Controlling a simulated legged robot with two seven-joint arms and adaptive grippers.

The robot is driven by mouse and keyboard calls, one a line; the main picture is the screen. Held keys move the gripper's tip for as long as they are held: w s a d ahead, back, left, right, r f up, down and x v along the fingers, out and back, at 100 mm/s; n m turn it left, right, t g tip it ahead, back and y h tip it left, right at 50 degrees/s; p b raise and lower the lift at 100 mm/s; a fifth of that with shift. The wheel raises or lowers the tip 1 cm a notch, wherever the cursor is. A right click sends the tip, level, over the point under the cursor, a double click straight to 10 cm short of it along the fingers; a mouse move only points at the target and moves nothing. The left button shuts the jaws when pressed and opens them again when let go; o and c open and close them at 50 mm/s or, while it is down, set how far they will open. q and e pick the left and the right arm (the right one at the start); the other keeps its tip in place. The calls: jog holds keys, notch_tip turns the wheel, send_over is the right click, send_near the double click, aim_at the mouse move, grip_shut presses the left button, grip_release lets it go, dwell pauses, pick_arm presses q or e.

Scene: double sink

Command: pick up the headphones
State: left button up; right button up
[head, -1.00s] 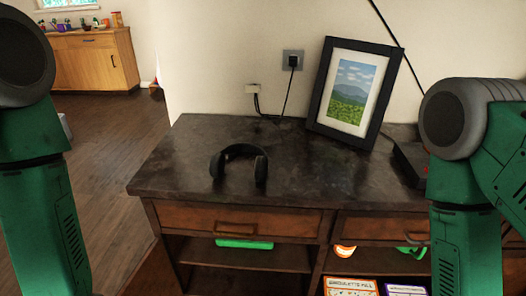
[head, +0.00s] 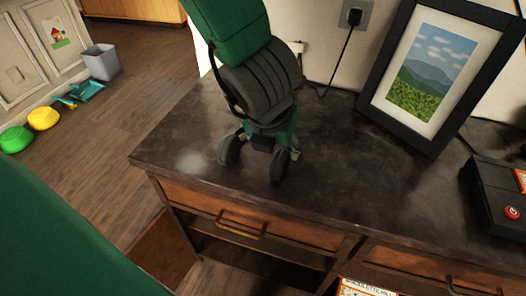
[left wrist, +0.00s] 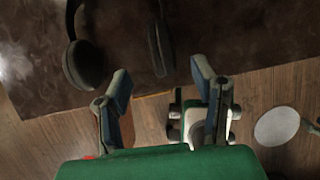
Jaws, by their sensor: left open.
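The black headphones lie on the dark desktop (head: 350,185). In the head view their two ear cups (head: 230,151) show below my left gripper (head: 265,140), which hides most of the headband. In the left wrist view the headphones (left wrist: 83,64) are at the top, with one cup left of the fingers and the other beyond the gap between them. My left gripper (left wrist: 160,76) is open with nothing between its fingers. Contact with the headphones cannot be told. My right gripper is in neither view.
A black picture frame (head: 378,98) leans on the wall at the right of the desk. A black box with a red button (head: 490,200) stands at the far right. A plugged-in cable (head: 340,60) hangs behind.

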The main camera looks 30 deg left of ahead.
aim_at(280, 154)
pick_arm(q)
jog(key=b+x, duration=0.1)
jog(key=x, duration=0.3)
jog(key=shift+d, duration=0.2)
jog(key=shift+w+a+f, duration=0.3)
jog(key=shift+w+f, duration=0.05)
jog(key=w+f, duration=0.1)
jog(key=w+f+b, duration=0.1)
jog(key=f, duration=0.1)
jog(key=shift+w+a+f, duration=0.1)
jog(key=shift+w+a, duration=0.1)
jog(key=shift+a, duration=0.1)
jog(key=shift+w+f, duration=0.15)
jog(key=shift+f, duration=0.15)
jog(key=shift+w+d+b, duration=0.1)
jog(key=shift+d+b, duration=0.1)
jog(key=shift+b, duration=0.1)
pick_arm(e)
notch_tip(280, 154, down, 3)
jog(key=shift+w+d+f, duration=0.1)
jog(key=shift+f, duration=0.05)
pick_arm(q)
jog(key=shift+d+r, duration=0.1)
grip_shut()
